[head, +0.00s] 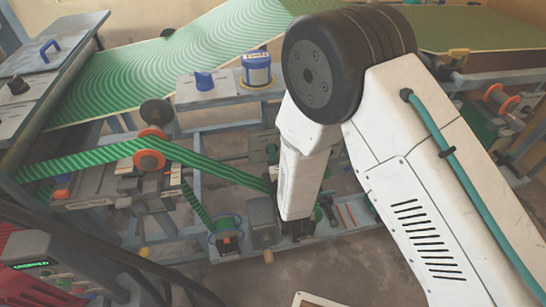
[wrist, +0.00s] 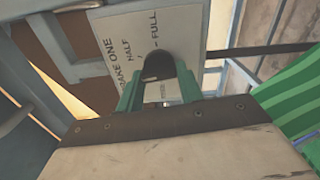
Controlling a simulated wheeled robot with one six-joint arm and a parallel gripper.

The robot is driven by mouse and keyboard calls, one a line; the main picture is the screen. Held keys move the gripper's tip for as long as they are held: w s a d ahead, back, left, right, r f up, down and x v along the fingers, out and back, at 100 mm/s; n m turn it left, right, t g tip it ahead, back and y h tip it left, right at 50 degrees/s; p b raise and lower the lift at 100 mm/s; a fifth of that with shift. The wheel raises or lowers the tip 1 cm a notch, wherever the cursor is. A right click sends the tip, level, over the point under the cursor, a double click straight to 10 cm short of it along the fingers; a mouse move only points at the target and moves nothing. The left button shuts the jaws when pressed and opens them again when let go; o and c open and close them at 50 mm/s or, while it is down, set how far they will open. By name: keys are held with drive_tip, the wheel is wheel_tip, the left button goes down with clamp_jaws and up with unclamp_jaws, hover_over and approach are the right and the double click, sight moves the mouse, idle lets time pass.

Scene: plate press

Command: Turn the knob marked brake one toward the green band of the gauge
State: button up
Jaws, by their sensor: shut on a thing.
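In the wrist view a pale plate (wrist: 113,30) reads "AKE ONE", its first letters cut off or covered, with the marks "HALF" and "FULL". A dark rounded knob (wrist: 157,63) stands out in front of this plate. My gripper (wrist: 160,88), with green fingers, is shut on the knob, one finger on each side. The lower part of the knob is hidden between the fingers. In the head view my white arm reaches down to the machine's front, and the knob and gripper cannot be made out there. I cannot make out a gauge or its green band in either view.
Green striped web (head: 150,150) runs over orange-flanged rollers (head: 149,160) left of my arm. A blue-and-white container (head: 257,68) stands on a grey shelf behind. In the wrist view, green striped material (wrist: 290,105) lies close at right and grey frame bars at left. Bare floor shows in front.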

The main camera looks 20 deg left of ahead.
drive_tip(key=shift+f+n, duration=0.1)
drive_tip(key=shift+n, duration=2.1)
drive_tip(key=shift+s, duration=0.1)
drive_tip(key=o, duration=1)
drive_tip(key=v, duration=0.7)
drive_tip(key=shift+s+d, duration=0.25)
drive_tip(key=shift+s, duration=0.05)
